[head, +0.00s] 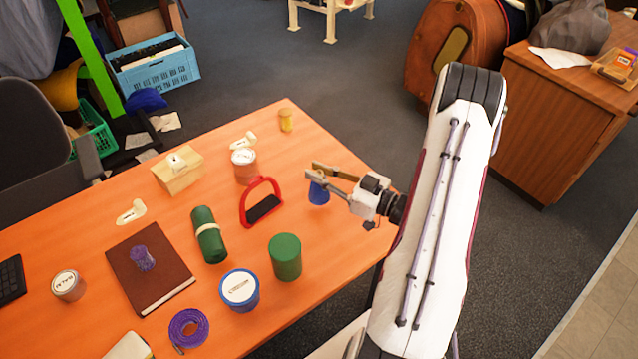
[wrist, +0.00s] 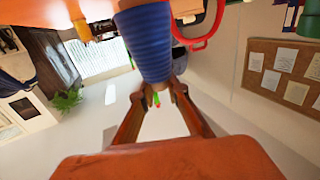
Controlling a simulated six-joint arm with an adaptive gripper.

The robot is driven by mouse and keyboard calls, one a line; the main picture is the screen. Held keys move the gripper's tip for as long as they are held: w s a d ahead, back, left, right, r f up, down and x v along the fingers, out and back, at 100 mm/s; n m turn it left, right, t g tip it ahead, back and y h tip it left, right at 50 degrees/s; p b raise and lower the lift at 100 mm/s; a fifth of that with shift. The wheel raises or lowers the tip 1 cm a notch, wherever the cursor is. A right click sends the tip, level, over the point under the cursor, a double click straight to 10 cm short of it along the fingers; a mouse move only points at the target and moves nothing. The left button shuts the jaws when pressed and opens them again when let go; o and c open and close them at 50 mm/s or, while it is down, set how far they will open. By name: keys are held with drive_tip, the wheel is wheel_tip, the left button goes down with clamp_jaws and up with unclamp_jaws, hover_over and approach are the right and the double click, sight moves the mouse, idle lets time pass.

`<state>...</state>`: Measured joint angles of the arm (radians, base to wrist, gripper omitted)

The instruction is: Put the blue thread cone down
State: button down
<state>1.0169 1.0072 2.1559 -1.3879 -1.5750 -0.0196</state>
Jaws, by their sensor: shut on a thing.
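The blue thread cone (head: 318,194) hangs below my gripper's fingers over the right part of the orange table. My gripper (head: 317,175) is shut on it. In the wrist view the ribbed blue cone (wrist: 146,40) sits between the fingertips (wrist: 158,92), with its narrow end at the fingers and its wide end toward the table surface, which shows at the top.
A red-handled tool (head: 262,202) stands just left of the cone. Near it are a lidded tin (head: 244,166), a green cylinder (head: 285,257), a green roll (head: 209,235) and a yellow spool (head: 286,120). A brown book (head: 150,268) bears a purple cone (head: 142,258). Bare table (head: 345,245) lies nearer.

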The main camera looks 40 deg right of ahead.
drive_tip(key=shift+f, duration=2.1)
drive_tip(key=c, duration=2)
unclamp_jaws()
drive_tip(key=shift+f, duration=0.1)
drive_tip(key=shift+o, duration=0.2)
drive_tip(key=v, duration=1.2)
